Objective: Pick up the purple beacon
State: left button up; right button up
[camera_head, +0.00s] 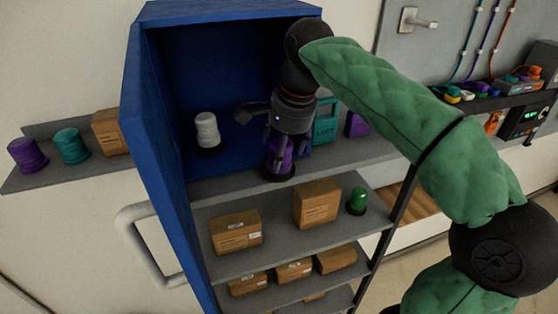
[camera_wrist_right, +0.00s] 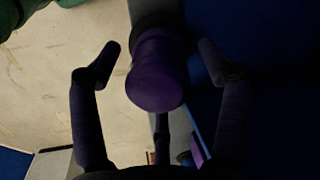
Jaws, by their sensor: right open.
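A purple beacon (camera_head: 279,162) with a black base stands upright on the top shelf of the blue cabinet. My right gripper (camera_head: 286,148) is above it and its open fingers reach down around its upper part. In the right wrist view the beacon's rounded purple top (camera_wrist_right: 157,82) lies between the spread fingers (camera_wrist_right: 160,62), with gaps showing on both sides. The fingers hide part of the beacon in the head view. My left gripper is not in view.
A white beacon (camera_head: 207,131) stands left of my gripper. A teal box (camera_head: 325,124) and a purple object (camera_head: 356,124) are on its right. The blue cabinet wall (camera_head: 160,150) bounds the left. Lower shelves hold cardboard boxes (camera_head: 235,232) and a green beacon (camera_head: 357,200).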

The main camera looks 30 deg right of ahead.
grip_shut()
jog(key=shift+r, duration=0.1)
